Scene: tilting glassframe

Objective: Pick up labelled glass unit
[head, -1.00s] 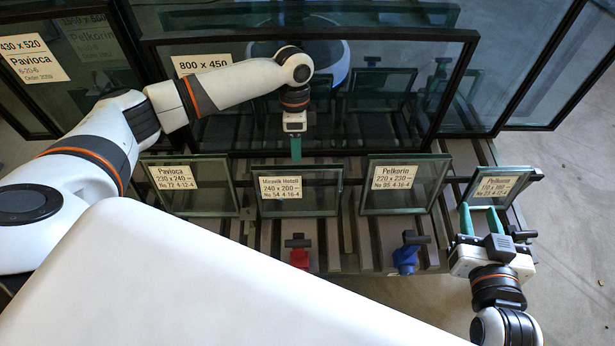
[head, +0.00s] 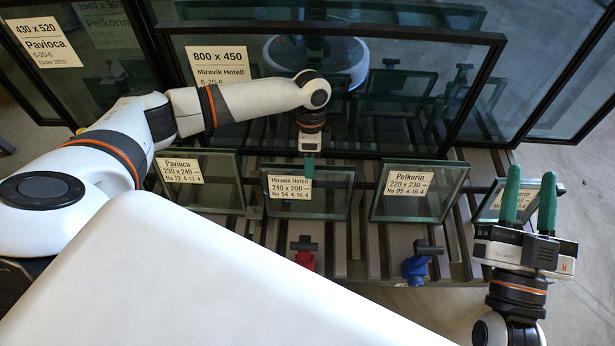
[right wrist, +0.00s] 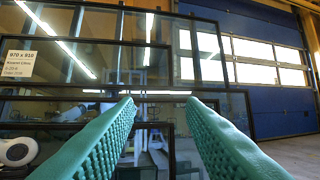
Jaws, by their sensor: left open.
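The small Miravik Hotell glass unit (head: 335,200), labelled 240 x 200, stands tilted in the rack's front row. I cannot tell whether the fingers straddle the glass. Beside it stand a Pavioca unit (head: 222,190) on the left and a Pelkorin unit (head: 440,190) on the right. A smaller labelled unit (head: 487,211) at the far right is partly hidden by my right gripper (head: 528,205), which is open and empty, fingers pointing up. It also shows in the right wrist view (right wrist: 163,120).
A large framed pane (head: 400,125), labelled 800 x 450, stands close behind the front row. Other large panes (head: 50,65) lean behind it and at the sides. Red (head: 304,260) and blue (head: 416,268) clamps sit on the slatted rack. Bare floor (head: 580,150) lies at right.

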